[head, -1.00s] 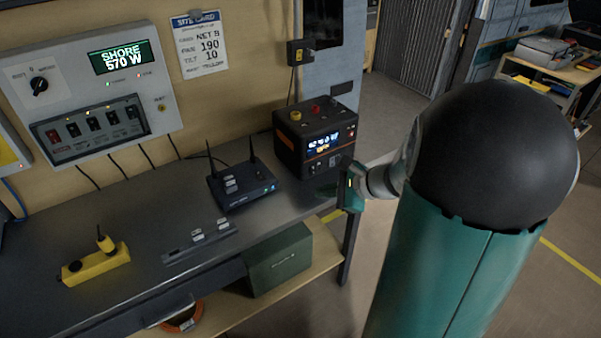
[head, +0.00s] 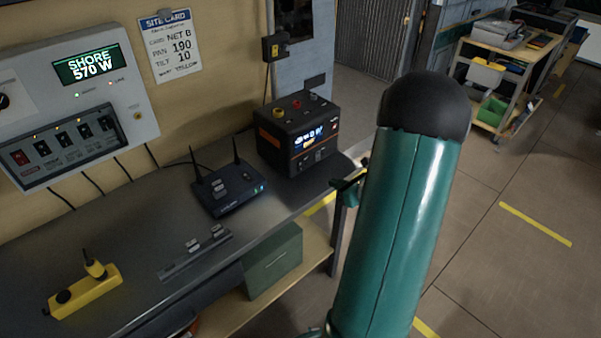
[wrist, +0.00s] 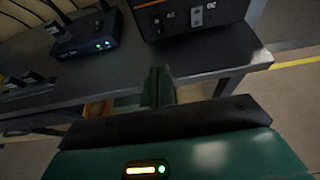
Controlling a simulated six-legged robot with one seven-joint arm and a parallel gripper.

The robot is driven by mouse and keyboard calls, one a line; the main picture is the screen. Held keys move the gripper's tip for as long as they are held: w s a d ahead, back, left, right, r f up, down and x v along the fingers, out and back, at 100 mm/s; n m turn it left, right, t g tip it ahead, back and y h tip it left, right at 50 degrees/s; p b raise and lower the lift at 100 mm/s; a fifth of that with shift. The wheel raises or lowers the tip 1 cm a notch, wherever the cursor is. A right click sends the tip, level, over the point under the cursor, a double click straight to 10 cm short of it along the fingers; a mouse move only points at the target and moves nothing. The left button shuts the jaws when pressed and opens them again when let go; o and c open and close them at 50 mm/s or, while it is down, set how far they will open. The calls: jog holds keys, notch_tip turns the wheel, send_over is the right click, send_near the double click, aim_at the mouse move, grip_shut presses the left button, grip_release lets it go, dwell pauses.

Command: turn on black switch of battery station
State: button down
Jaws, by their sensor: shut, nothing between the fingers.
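The battery station (head: 291,130) is a black box with an orange stripe, a lit display and coloured knobs on top. It stands at the right end of the grey bench. In the wrist view its lower front (wrist: 180,17) shows at the top, with a light rocker switch (wrist: 196,17) and a dark marking or switch beside it; which is the black switch is too small to tell. My gripper (head: 347,186) is shut and empty, in front of and below the station, near the bench edge. It also shows in the wrist view (wrist: 158,82), apart from the station. My arm hides part of the area to the right.
A blue router (head: 228,190) with antennas stands left of the station. A yellow power strip (head: 86,291) and a grey strip (head: 195,254) lie on the bench. A green box (head: 272,261) sits on the shelf below.

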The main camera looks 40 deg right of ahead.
send_near(300, 166)
jog(key=w+f, duration=0.4)
jog(key=shift+w+d+f, duration=0.1)
jog(key=shift+w+f, duration=0.1)
jog(key=shift+f, duration=0.05)
jog(key=shift+w+f, duration=0.1)
jog(key=shift+w, duration=0.5)
jog(key=shift+w+f, duration=0.1)
jog(key=shift+w, duration=0.2)
jog(key=shift+r, duration=0.3)
jog(key=shift+w+r, duration=0.1)
jog(key=shift+r, duration=0.6)
